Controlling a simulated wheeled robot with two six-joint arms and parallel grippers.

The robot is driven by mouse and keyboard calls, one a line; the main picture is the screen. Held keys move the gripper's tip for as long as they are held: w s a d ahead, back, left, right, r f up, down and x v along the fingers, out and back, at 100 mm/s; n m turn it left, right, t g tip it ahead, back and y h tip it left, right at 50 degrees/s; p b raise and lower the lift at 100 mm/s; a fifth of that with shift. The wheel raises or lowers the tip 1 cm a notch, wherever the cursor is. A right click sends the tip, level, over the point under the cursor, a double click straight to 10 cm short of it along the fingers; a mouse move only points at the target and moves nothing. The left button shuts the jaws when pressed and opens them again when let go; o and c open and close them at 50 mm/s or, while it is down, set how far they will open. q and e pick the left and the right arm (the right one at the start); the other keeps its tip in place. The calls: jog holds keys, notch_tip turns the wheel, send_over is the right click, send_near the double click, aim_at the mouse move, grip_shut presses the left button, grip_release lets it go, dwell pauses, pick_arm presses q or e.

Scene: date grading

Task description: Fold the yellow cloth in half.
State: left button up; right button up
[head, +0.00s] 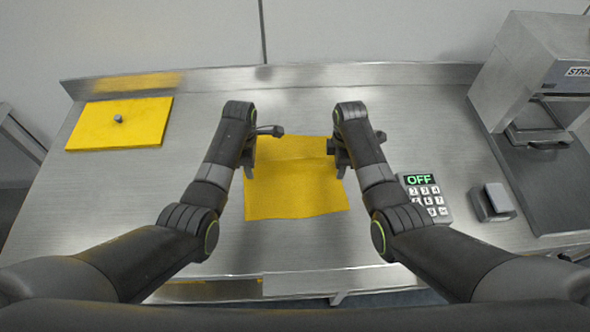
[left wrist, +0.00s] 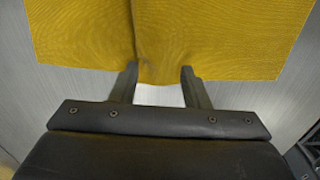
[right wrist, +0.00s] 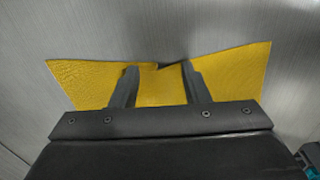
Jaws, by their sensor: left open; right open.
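The yellow cloth (head: 295,195) lies on the steel table in the middle of the head view, with a crease or ridge across its upper part. My left gripper (head: 249,162) is open at the cloth's left edge. In the left wrist view its fingertips (left wrist: 160,70) are at the cloth's edge (left wrist: 210,40), beside a ridge. My right gripper (head: 340,160) is open at the right edge. In the right wrist view cloth (right wrist: 85,82) shows between and on both sides of its spread fingers (right wrist: 161,70), with a small raised fold near the tips. Contact is unclear.
A flat yellow board (head: 95,130) with a small grey knob lies at the back left. A keypad reading OFF (head: 426,195) and a small grey box (head: 491,203) lie right of the cloth. A steel machine (head: 530,70) stands at the right. The table behind the cloth is clear.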

pick_arm(q)
jog(key=shift+f, duration=0.45)
pick_arm(e)
jog(key=shift+f, duration=0.35)
jog(key=shift+c, duration=0.2)
pick_arm(q)
jog(key=shift+s, duration=0.15)
grip_shut()
pick_arm(e)
jog(key=shift+s, duration=0.15)
grip_shut()
